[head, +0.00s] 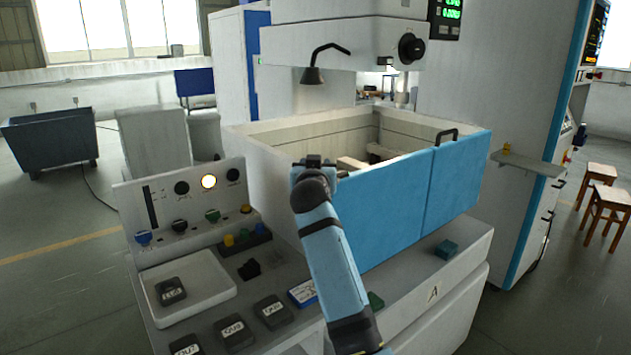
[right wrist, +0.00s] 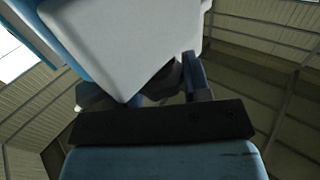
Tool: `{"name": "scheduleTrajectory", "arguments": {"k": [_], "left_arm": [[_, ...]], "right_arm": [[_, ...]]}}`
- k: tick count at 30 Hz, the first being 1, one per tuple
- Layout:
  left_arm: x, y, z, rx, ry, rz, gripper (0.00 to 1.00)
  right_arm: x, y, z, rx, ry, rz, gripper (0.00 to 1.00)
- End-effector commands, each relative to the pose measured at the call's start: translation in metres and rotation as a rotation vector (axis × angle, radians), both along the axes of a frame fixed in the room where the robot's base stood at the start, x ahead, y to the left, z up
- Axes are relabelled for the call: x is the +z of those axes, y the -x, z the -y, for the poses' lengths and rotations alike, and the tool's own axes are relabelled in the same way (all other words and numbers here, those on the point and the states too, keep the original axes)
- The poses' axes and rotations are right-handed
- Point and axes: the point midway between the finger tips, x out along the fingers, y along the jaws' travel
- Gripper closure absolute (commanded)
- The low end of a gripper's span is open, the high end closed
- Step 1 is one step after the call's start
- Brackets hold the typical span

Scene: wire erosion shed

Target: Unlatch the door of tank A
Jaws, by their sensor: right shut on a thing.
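The machine marked A (head: 434,294) has an open-topped white tank (head: 262,150) with a light blue two-panel door (head: 390,205) across its front. The door looks closed. My right gripper (head: 315,164) is at the top of the door's left end, by the tank's front corner. In the right wrist view my gripper (right wrist: 150,95) is shut on a dark part, apparently the door latch (right wrist: 165,82), beside the pale tank corner. The gripper and arm hide most of the latch in the head view. My left gripper is not in view.
A control panel (head: 190,205) with knobs and a lit yellow lamp stands left of the tank. Labelled dark blocks (head: 234,333) and a white tray (head: 187,294) lie before it. A black handle (head: 447,134) tops the door's right panel. A lamp (head: 313,75) hangs over the tank.

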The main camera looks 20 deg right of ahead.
Motion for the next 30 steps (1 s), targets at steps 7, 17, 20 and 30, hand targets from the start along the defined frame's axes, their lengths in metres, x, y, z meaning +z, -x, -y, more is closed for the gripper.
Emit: {"name": "scheduleTrajectory", "arguments": {"k": [7, 17, 20, 30], "left_arm": [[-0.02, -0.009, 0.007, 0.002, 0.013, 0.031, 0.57], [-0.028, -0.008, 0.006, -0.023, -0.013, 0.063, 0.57], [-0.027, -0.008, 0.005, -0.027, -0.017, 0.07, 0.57], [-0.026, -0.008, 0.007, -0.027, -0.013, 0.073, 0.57]], "right_arm": [[-0.005, -0.001, -0.001, -0.197, 0.001, 0.003, 0.8], [-0.001, -0.001, 0.0, -0.361, 0.004, 0.004, 0.8], [0.001, -0.001, 0.0, -0.386, 0.004, 0.005, 0.8], [0.003, 0.0, 0.001, -0.409, 0.005, 0.004, 0.8]]}}
